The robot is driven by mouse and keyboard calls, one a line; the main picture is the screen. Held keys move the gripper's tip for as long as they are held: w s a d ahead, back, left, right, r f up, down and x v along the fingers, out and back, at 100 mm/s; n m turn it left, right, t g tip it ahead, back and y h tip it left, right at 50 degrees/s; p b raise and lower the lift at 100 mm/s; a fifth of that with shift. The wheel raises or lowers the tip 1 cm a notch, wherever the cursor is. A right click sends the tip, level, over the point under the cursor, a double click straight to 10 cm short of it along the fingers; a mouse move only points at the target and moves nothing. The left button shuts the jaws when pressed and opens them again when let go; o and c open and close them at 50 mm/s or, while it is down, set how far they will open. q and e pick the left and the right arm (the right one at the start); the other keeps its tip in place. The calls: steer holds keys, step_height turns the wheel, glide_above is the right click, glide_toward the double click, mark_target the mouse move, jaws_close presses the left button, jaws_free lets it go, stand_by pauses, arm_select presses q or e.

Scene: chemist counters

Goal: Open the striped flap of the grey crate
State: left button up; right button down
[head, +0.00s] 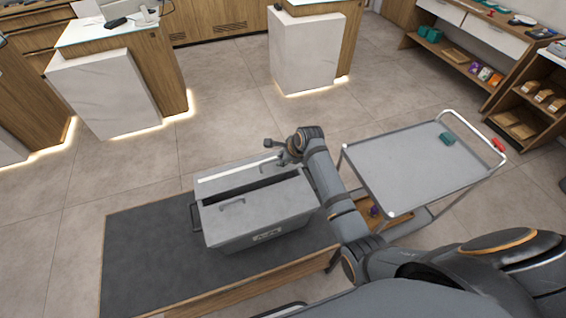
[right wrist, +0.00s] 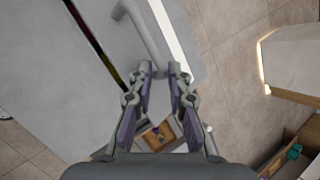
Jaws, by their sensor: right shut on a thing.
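The grey crate (head: 255,222) stands on a dark-topped bench. Its far flap (head: 222,183) carries a white stripe, which also shows in the right wrist view (right wrist: 174,32). A dark gap lies between this flap and the near flap (head: 265,203), which has its own handle. My right gripper (head: 282,158) is at the right part of the striped flap. In the right wrist view its fingers (right wrist: 160,72) are shut on the grey handle (right wrist: 148,38) of the striped flap. The fingers partly hide the handle's near end. My left gripper is not in view.
The bench top (head: 150,250) is bare left of the crate.

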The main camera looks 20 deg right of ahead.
steer(key=shift+w+r, duration=0.2)
steer(key=shift+r, duration=0.05)
steer(key=shift+w+r, duration=0.85)
steer(key=shift+r, duration=0.05)
steer(key=shift+a, duration=0.1)
steer(key=shift+w+r, duration=0.4)
steer(key=shift+w, duration=0.05)
steer(key=shift+w+r, duration=0.4)
steer(key=shift+w, duration=0.3)
steer(key=shift+w+a+r, duration=0.15)
steer(key=shift+w+r, duration=0.1)
steer(key=shift+w, duration=0.35)
steer(key=shift+w+a+r, duration=0.1)
steer(key=shift+w+r, duration=0.15)
steer(key=shift+w, duration=0.3)
